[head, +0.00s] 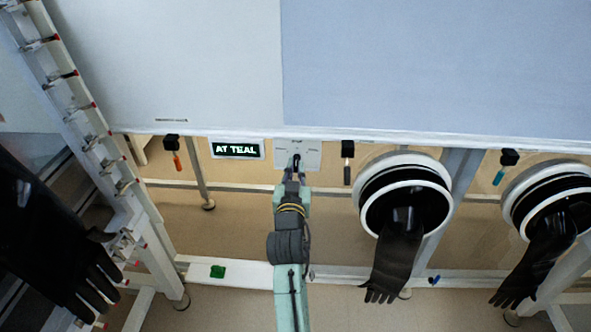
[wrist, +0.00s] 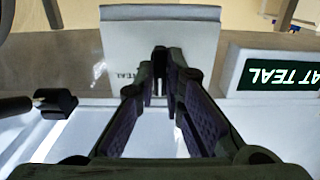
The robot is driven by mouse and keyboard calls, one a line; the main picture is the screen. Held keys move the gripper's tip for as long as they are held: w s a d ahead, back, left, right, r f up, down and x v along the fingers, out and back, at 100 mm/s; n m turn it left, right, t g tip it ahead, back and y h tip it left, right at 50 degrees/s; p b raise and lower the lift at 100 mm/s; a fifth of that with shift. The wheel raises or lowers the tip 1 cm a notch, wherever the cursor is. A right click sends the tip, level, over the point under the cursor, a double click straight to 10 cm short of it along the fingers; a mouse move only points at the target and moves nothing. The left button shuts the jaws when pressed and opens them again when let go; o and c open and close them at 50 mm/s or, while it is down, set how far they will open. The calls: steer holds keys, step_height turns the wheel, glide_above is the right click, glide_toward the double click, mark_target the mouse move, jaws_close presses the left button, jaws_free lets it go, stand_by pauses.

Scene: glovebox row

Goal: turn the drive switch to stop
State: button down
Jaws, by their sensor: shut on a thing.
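The drive switch is a small dark knob (head: 296,159) on a pale square plate (head: 312,158) under the front edge of the glovebox. The plate also shows in the wrist view (wrist: 118,45), with my fingertips in front of it. My gripper (head: 295,170) is shut on the knob, its two fingers one on each side of it. In the wrist view my gripper (wrist: 160,68) hides most of the knob, so its angle is not clear. Small print on the plate is too small to read in the head view.
A display reading "AT TEAL" (head: 237,149) sits just left of the plate; it also shows in the wrist view (wrist: 278,75). Tools with orange (head: 176,160), dark (head: 347,170) and teal (head: 498,176) handles hang along the edge. Glove ports with black gloves (head: 395,262) are at right.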

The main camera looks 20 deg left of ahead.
steer(key=c, duration=1.7)
jaws_free()
steer(key=v, duration=1.2)
